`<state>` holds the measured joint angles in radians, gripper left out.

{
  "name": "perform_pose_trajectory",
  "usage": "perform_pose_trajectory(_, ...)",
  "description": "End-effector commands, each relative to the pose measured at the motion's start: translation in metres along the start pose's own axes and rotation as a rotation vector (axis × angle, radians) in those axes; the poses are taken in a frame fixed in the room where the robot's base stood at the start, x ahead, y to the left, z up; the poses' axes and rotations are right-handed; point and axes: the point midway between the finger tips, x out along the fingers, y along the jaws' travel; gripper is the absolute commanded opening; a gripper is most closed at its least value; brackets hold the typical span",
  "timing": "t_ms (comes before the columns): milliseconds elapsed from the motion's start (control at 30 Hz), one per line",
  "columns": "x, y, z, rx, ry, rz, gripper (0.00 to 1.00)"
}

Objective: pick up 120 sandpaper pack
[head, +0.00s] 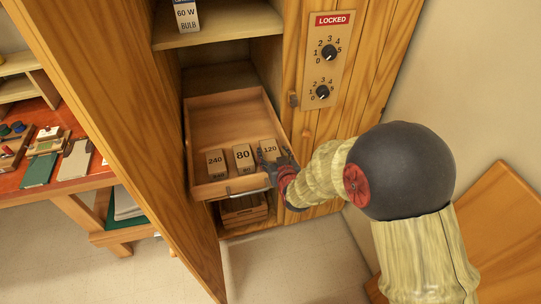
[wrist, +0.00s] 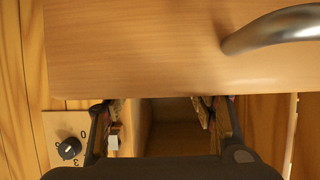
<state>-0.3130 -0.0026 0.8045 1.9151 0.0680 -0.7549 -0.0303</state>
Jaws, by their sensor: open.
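The 120 sandpaper pack (head: 270,147) is a small tan block with a dark number. It stands at the front right of an open wooden drawer (head: 224,115). My gripper (head: 276,160) is at the drawer's front right corner, its open fingers close in front of the pack and partly covering its lower part. I cannot tell whether they touch it. In the wrist view the fingers (wrist: 162,106) are apart, beside the drawer front, and I cannot make out the pack there.
The 80 pack (head: 243,157) and the 240 pack (head: 215,162) stand left of the 120 pack. The drawer's metal handle (wrist: 275,28) is close to my gripper. A cabinet door (head: 125,110) stands open at left.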

Motion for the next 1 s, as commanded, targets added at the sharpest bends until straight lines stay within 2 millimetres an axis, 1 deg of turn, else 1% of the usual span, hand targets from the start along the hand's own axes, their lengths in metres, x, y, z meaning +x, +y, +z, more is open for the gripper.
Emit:
perform_pose_trajectory(33,0.009,0.0,0.003,0.0,-0.001,0.0,0.56)
perform_pose_trajectory(100,0.019,0.0,0.002,0.0,-0.002,0.0,0.56)
perform_pose_trajectory(200,0.029,0.0,0.001,0.0,-0.001,0.0,0.56)
perform_pose_trajectory(300,0.033,0.0,0.001,0.0,-0.001,0.0,0.56)
perform_pose_trajectory(533,0.033,0.0,0.0,0.0,-0.001,0.0,0.56)
perform_pose_trajectory(1000,0.033,0.0,0.0,0.0,-0.001,0.0,0.29)
